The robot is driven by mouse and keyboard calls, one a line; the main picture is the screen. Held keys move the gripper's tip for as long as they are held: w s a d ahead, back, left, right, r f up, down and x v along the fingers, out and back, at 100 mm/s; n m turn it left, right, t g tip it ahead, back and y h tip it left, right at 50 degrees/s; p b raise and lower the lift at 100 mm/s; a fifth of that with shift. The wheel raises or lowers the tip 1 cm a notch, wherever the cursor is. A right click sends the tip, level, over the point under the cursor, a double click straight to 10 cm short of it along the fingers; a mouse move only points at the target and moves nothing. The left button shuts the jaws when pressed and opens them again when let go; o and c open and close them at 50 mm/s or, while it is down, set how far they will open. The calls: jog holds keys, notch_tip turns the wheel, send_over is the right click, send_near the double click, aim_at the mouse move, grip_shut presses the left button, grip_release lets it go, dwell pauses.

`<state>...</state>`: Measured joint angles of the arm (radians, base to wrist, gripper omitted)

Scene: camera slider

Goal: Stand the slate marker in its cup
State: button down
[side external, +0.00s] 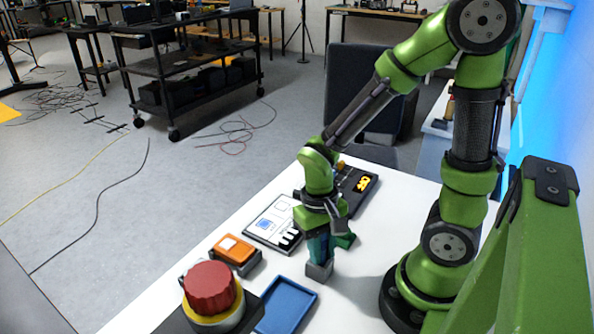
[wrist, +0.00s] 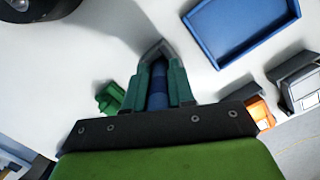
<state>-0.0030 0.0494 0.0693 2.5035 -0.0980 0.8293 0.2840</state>
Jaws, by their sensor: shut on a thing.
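My gripper (wrist: 157,72) points down over the white table, its dark green fingers shut on a blue marker (wrist: 157,92). The marker shows as a blue strip between the fingers in the wrist view.
A blue tray (side external: 313,294) lies in front of the cup. A red button (side external: 210,288) and an orange device (side external: 236,250) stand to the left. A green block (side external: 345,241) is close beside the gripper.

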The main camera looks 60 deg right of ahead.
jog(key=shift+f, duration=0.2)
jog(key=c, duration=0.9)
grip_release()
jog(key=r+t, duration=0.3)
jog(key=r, duration=0.3)
jog(key=w+r+n+t, duration=0.1)
jog(key=r+t, duration=0.1)
jog(key=r, duration=0.5)
jog(key=w+r+n+t+y, duration=0.1)
jog(key=r+t, duration=0.2)
jog(key=r, duration=0.3)
jog(key=shift+w+a+r+t, duration=0.1)
jog(key=shift+w+r+t, duration=0.05)
jog(key=shift+r+t, duration=0.15)
